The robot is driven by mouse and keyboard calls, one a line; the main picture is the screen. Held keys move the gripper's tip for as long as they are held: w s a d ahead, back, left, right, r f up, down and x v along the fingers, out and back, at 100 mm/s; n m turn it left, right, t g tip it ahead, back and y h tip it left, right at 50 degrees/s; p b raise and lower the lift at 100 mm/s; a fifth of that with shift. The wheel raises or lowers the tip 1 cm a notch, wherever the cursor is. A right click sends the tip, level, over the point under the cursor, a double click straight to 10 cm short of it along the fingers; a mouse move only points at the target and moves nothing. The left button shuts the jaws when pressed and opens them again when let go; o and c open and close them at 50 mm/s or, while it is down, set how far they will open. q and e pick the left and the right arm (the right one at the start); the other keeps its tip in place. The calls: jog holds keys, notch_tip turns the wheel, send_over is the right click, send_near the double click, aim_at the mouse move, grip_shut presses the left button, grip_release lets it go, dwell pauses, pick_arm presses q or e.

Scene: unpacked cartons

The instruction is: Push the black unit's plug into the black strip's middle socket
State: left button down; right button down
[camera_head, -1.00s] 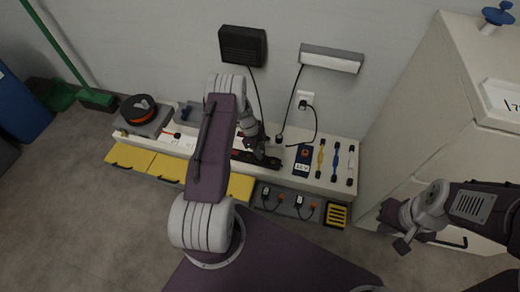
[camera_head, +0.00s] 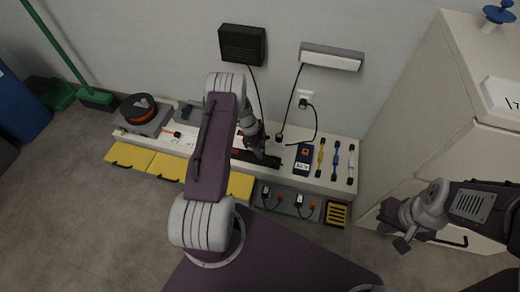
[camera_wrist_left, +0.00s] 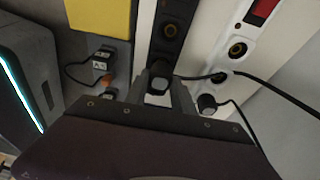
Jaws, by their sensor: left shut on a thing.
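The black unit (camera_head: 242,44) is mounted on the wall, and its cable hangs down behind the bench top. The black strip (camera_head: 272,161) lies on the bench, partly hidden by my left arm. In the left wrist view the black strip (camera_wrist_left: 172,45) runs up the picture, with a round socket showing above the plug. My left gripper (camera_head: 258,153) is low over the strip and shut on a black plug (camera_wrist_left: 158,78), with one finger on each side. The plug hides the strip beneath it; whether it is seated cannot be told. My right gripper (camera_head: 394,232) is away by the cabinet.
A white strip (camera_wrist_left: 240,25) with round sockets lies beside the black one. Another black plug (camera_wrist_left: 207,103) and cables are close to my left fingers. A wall lamp (camera_head: 332,57), a wall outlet (camera_head: 304,97) and a cabinet (camera_head: 420,110) stand around the bench.

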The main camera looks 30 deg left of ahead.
pick_arm(q)
jog(key=shift+f, duration=0.2)
dwell(0.5)
jog(key=shift+f+b, duration=0.2)
jog(key=shift+b, duration=0.2)
jog(key=shift+f, duration=0.25)
dwell(0.6)
jog(key=c, duration=1)
grip_release()
jog(key=shift+r, duration=0.1)
jog(key=p+v, duration=0.5)
jog(key=v, duration=0.4)
jog(key=shift+p, duration=0.3)
jog(key=shift+d, duration=0.1)
